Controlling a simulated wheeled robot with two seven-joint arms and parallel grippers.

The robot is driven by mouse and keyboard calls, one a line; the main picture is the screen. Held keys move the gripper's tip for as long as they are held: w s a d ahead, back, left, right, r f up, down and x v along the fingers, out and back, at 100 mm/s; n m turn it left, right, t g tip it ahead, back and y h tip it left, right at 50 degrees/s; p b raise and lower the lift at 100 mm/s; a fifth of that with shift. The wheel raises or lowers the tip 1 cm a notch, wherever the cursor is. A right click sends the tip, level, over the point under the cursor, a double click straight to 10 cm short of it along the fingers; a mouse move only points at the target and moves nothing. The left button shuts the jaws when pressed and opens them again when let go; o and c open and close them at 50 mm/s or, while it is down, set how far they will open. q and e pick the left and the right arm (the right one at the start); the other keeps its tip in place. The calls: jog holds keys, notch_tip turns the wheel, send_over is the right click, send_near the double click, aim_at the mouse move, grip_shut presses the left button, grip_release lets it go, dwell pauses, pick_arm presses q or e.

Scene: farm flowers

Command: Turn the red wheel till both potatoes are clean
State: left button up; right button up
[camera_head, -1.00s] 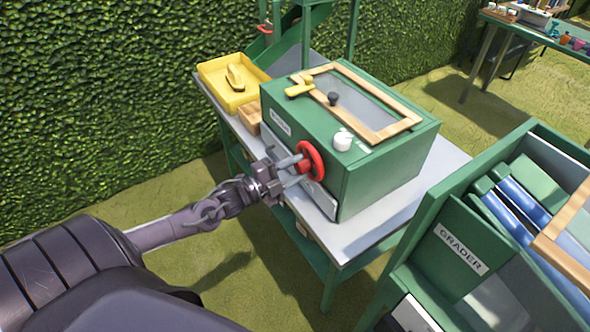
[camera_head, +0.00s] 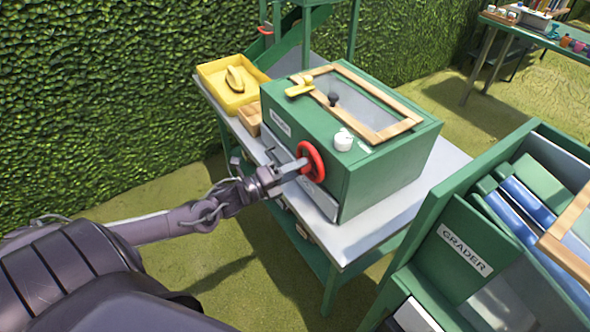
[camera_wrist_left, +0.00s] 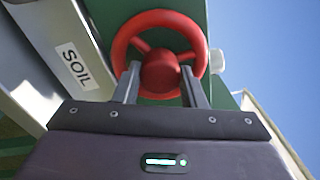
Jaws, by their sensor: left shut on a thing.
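The red wheel (camera_head: 311,161) is on the side of the green washer box (camera_head: 385,166). My left gripper (camera_head: 297,166) reaches it from the left and is shut on it. In the left wrist view the red wheel (camera_wrist_left: 160,58) fills the top middle, and the two fingers of my left gripper (camera_wrist_left: 160,88) stand on either side of its hub. The potatoes cannot be made out; the box has a wood-framed clear lid (camera_head: 408,124) that looks closed. My right gripper is not in view.
The green grader (camera_head: 455,255) stands close on the right.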

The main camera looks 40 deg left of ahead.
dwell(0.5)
pick_arm(q)
jog(key=o, duration=1)
jog(key=shift+s, duration=0.1)
jog(key=v, duration=0.7)
jog(key=shift+s+a, duration=0.2)
jog(key=shift+s, duration=0.05)
